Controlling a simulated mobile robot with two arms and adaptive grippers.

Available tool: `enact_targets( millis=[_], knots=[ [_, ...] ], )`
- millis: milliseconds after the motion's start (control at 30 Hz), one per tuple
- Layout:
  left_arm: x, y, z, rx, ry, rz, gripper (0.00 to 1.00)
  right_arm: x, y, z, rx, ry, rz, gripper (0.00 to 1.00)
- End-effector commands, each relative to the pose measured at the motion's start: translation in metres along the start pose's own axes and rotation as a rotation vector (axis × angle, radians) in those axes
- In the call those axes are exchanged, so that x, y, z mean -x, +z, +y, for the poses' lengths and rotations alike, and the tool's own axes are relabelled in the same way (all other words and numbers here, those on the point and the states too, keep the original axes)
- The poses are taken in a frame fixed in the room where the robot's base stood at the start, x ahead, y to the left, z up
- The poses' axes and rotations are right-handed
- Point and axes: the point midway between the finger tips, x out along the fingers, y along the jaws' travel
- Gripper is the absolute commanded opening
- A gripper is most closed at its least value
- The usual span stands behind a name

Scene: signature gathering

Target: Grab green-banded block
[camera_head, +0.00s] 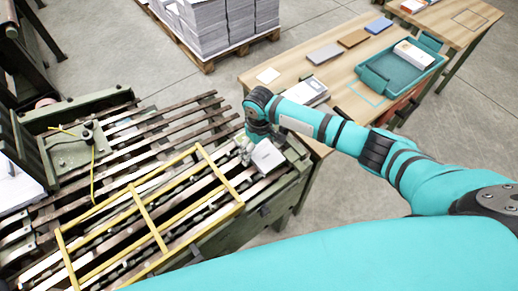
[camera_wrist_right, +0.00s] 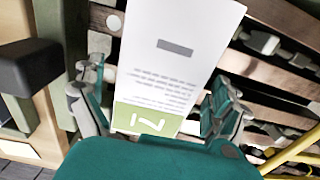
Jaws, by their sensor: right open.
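The green-banded block (camera_wrist_right: 165,70) is a white printed stack with a grey bar, lines of text and a green band at its near end. In the head view the block (camera_head: 267,157) lies on the slatted machine bed near its right end. My right gripper (camera_head: 246,150) is at the block's left end. In the right wrist view the open fingers of this gripper (camera_wrist_right: 155,100) stand on either side of the banded end. I cannot tell whether they touch it. The left gripper is not in view.
A yellow frame (camera_head: 143,213) lies over the slats left of the block. A wooden table (camera_head: 290,68) behind holds a grey-white device (camera_head: 305,91), flat pads and a teal tray (camera_head: 372,82) with a white block (camera_head: 414,54). Paper stacks (camera_head: 212,22) stand on a pallet at the back.

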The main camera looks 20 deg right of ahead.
Motion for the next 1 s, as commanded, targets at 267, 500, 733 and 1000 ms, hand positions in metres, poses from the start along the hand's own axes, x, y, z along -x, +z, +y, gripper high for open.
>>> enact_targets(
  millis=[267,500,733,1000],
  knots=[
    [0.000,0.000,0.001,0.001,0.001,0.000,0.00,0.000,0.000,0.000,0.000,0.000,0.000,0.86],
    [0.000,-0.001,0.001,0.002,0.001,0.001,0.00,0.000,0.000,0.000,0.000,0.000,-0.001,0.54],
    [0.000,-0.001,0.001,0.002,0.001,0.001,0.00,0.001,0.000,0.000,0.000,0.000,0.001,0.39],
    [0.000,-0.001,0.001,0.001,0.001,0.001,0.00,0.018,-0.001,0.000,0.001,-0.001,0.003,0.39]
  ],
)
